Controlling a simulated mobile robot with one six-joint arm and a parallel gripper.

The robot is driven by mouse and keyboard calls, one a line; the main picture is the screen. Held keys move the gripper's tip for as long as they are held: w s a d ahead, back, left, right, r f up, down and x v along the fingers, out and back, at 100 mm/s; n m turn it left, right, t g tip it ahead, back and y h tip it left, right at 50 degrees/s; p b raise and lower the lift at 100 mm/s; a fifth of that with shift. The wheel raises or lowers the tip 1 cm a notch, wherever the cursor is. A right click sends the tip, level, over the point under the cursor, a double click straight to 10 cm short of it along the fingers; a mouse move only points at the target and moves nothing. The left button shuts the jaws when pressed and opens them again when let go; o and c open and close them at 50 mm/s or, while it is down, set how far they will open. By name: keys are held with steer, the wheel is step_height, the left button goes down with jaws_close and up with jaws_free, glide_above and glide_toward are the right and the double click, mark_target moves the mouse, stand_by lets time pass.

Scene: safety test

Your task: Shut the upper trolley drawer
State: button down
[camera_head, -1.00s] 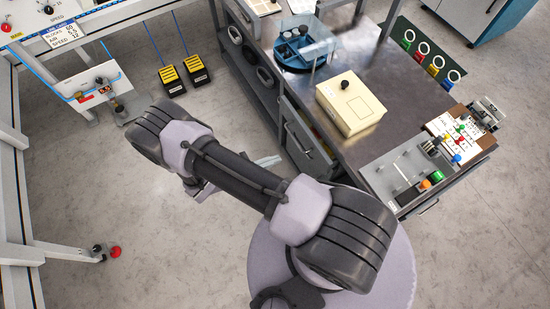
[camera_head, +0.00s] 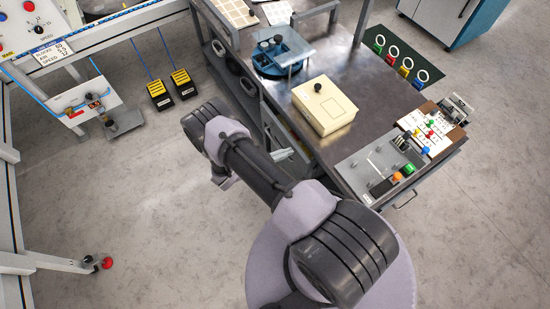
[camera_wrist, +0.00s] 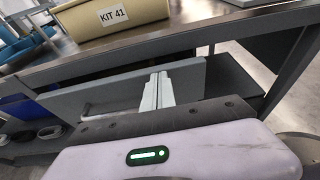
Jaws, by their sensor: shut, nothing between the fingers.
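The upper drawer (camera_wrist: 75,97) of the trolley (camera_wrist: 215,42) shows in the wrist view as a grey front panel with a bar handle, below the worktop edge. In the head view the drawer (camera_head: 284,128) stands out a little from the trolley's left side, with a narrow strip of its inside showing. My gripper (camera_wrist: 158,80) is shut and empty, its pale fingers pointing at the drawer front, right of the handle. In the head view my gripper (camera_head: 284,154) is beside the drawer's near end, partly behind my arm. I cannot tell whether the fingertips touch the panel.
On the worktop are a cream box (camera_head: 325,105), a blue holder (camera_head: 282,55) and a control panel (camera_head: 383,172) with coloured buttons. Yellow-black pedals (camera_head: 159,95) lie on the floor at left. A white frame with a red knob (camera_head: 107,263) stands at far left. Floor between is clear.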

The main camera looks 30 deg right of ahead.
steer(key=shift+d, duration=0.4)
